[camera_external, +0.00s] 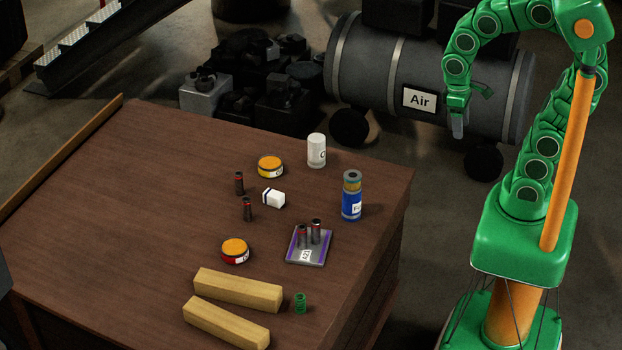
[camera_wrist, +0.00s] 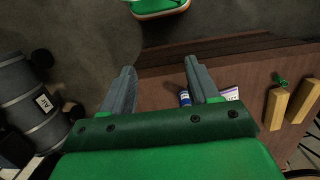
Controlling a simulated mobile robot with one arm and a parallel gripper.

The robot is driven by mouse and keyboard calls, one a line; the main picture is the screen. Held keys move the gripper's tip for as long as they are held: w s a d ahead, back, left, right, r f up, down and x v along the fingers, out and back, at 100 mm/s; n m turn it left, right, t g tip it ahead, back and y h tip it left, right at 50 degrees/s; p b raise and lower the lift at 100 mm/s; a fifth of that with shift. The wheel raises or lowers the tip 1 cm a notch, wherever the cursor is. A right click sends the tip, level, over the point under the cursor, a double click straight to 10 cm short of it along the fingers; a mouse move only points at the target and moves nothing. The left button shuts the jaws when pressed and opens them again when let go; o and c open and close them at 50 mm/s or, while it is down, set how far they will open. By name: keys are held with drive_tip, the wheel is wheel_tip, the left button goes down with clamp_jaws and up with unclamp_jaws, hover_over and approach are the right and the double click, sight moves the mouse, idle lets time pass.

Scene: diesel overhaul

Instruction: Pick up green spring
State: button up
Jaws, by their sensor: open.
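The green spring (camera_external: 300,303) stands on the brown table near its front edge, just right of two wooden blocks in the external view. In the wrist view the green spring (camera_wrist: 281,82) shows small at the right, beside the wooden blocks. My gripper (camera_external: 457,127) hangs in the air to the right of the table, well away from the spring. In the wrist view my gripper (camera_wrist: 159,72) has its two fingers apart with nothing between them.
Wooden blocks (camera_external: 238,290) lie left of the spring. A grey tray (camera_external: 320,246) with dark cylinders, a blue can (camera_external: 352,203), a white cup (camera_external: 317,150) and orange-lidded tins (camera_external: 235,248) stand on the table (camera_external: 120,220). An air tank (camera_external: 380,70) is behind.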

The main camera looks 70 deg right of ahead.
drive_tip(key=w+a+f, duration=0.2)
drive_tip(key=w+a, duration=0.5)
drive_tip(key=w, duration=0.6)
drive_tip(key=t, duration=0.2)
hover_over(301, 296)
wheel_tip(301, 296, down, 26)
drive_tip(key=shift+s+a+r, duration=0.1)
drive_tip(key=shift+a, duration=0.05)
drive_tip(key=shift+a+f, duration=0.1)
drive_tip(key=shift+f, duration=0.45)
drive_tip(key=shift+d+f, duration=0.15)
drive_tip(key=shift+f, duration=1.65)
drive_tip(key=shift+d+f, duration=0.1)
drive_tip(key=shift+f, duration=1.65)
